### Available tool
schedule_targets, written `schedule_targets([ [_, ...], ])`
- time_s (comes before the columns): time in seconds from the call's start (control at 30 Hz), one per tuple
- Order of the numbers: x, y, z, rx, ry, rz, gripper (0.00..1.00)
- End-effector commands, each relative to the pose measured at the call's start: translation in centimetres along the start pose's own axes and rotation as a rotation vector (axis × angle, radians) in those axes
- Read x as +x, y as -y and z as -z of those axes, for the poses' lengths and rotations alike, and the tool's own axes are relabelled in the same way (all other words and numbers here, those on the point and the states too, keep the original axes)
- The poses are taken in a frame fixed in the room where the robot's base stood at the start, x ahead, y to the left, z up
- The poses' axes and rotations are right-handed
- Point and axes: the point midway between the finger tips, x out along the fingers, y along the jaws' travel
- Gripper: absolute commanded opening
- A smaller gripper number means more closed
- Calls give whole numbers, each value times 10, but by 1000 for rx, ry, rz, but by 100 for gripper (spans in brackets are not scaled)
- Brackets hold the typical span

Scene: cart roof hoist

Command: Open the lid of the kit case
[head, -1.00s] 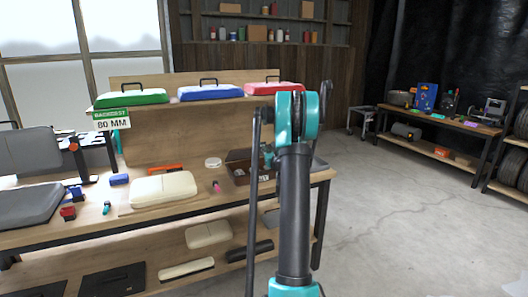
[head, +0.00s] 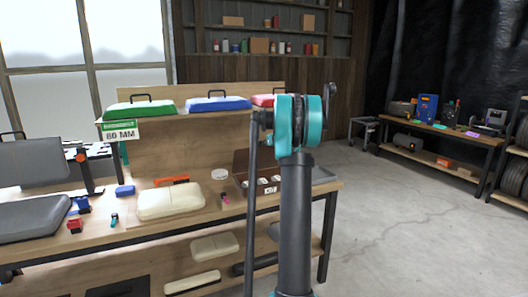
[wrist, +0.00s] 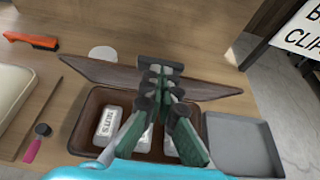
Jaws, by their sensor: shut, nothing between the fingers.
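The brown kit case (head: 243,188) stands at the right end of the workbench, partly hidden behind my arm in the head view. Its lid (head: 240,162) is raised at the back edge, with the inside open to view. In the wrist view the lid (wrist: 105,78) is a brown panel along the far side of the case (wrist: 80,140). White packs (wrist: 108,122) lie inside, one marked NUTS. My gripper (wrist: 160,75) is shut and empty, above the case with its tips over the lid; whether they touch it I cannot tell.
A grey tray (wrist: 243,145) sits right of the case. A cream seat pad (head: 170,201), an orange-handled brush (wrist: 30,41), a white disc (wrist: 102,53) and a pink-ended tool (wrist: 33,150) lie to the left. A shelf with coloured pads (head: 215,104) stands behind.

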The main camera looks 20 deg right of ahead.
Motion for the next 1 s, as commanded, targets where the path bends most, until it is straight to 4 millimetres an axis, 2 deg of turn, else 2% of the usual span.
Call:
schedule_targets([
  [0.1, 10, 7, -14, -1, -70, -1, 0],
  [0.5, 62, 9, -57, -1, -63, -1, 0],
  [0.73, 86, 9, -70, -1, -62, -1, 0],
  [1.0, 98, 9, -75, -1, -63, -1, 0],
])
